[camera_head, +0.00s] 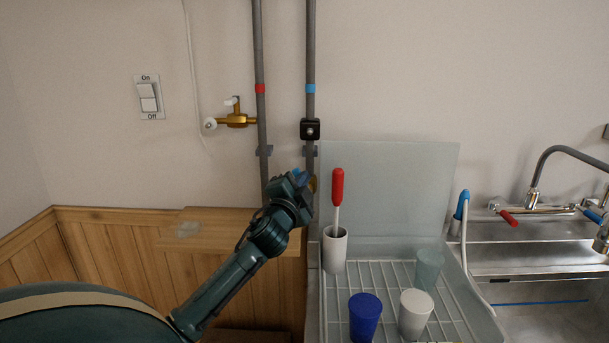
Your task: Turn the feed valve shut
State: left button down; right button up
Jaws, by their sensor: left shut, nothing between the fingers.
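A brass valve (238,120) with a small white lever on top joins the red-banded pipe (260,60). Its outlet end meets a white round fitting (210,124) with a thin white tube. On the blue-banded pipe (310,60), a blue part (297,173) and a bit of brass (313,184) show behind my left gripper (300,190); they look like a second valve, mostly hidden. My left gripper is shut and empty, in front of or against it; contact cannot be told. Which valve is the feed valve is not marked. My right gripper is not in view.
A black box (310,129) sits on the blue-banded pipe. To the right, a white holder (335,250) with a red-handled brush (337,190), cups and a wire rack stand before a clear panel (400,190). A sink (530,262) is further right. A wooden ledge (230,215) lies left.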

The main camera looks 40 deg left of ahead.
pick_arm(q)
jog(key=shift+x, duration=0.75)
